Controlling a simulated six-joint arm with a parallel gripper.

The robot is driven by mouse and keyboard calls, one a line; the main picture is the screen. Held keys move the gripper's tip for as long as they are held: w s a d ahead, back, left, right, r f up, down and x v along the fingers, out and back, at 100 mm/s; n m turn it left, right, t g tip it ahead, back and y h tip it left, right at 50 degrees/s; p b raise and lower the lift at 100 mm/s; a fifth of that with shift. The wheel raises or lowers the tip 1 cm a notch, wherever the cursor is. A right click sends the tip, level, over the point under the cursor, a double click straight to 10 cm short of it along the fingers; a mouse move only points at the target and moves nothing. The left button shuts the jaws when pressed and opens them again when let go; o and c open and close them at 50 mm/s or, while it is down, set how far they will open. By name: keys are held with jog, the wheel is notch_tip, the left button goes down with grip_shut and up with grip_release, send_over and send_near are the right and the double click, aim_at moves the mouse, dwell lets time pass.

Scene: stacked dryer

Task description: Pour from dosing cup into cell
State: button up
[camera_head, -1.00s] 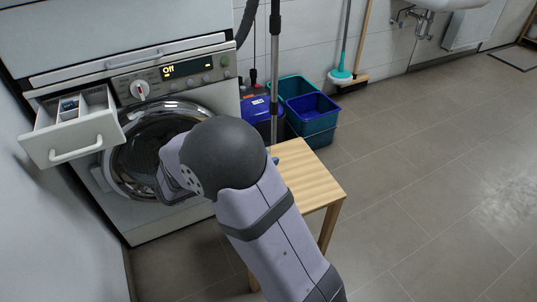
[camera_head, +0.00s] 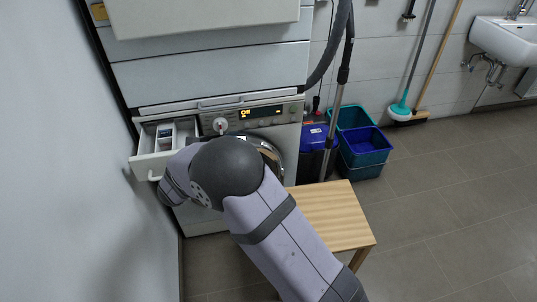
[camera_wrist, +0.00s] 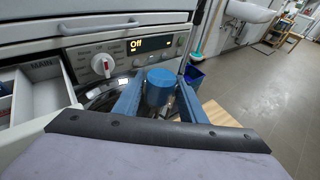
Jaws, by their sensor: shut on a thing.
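The detergent drawer (camera_head: 143,168) is pulled out at the washer's upper left; its light compartments (camera_head: 166,135) show from above. My gripper (camera_wrist: 160,96) has blue fingers shut on the blue dosing cup (camera_wrist: 160,84). The cup appears upright, to the right of the drawer and in front of the washer panel. Its contents cannot be seen. In the head view my arm hides the gripper and cup.
The washer's panel (camera_head: 262,113) reads Off, with a dial (camera_head: 221,125) beside the drawer. A wooden stool (camera_head: 333,214) stands at the right below my arm. Blue tubs (camera_head: 366,145) and a vacuum tube (camera_head: 333,120) stand further right. A white wall (camera_head: 70,190) closes the left side.

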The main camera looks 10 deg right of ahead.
jog(key=w+a+n+t+y, duration=0.1)
jog(key=w+a+n+y, duration=0.1)
jog(key=a, duration=0.4)
jog(key=w+a+r+n+t+y, duration=0.1)
jog(key=w+a+n+t+y, duration=0.1)
jog(key=w+a+n+y, duration=0.1)
jog(key=w+a+y, duration=0.1)
jog(key=w+a, duration=0.1)
jog(key=a, duration=0.1)
jog(key=shift+a+n, duration=0.25)
jog(key=shift+n, duration=0.05)
jog(key=p, duration=0.1)
jog(key=r+n+p, duration=0.1)
jog(key=p, duration=0.1)
jog(key=shift+d+r+n, duration=0.1)
jog(key=shift+d+n, duration=0.2)
jog(key=shift+d, duration=0.05)
jog(key=shift+r+n+h+p, duration=0.2)
jog(key=shift+n+h+p, duration=0.1)
jog(key=shift+h+p, duration=0.1)
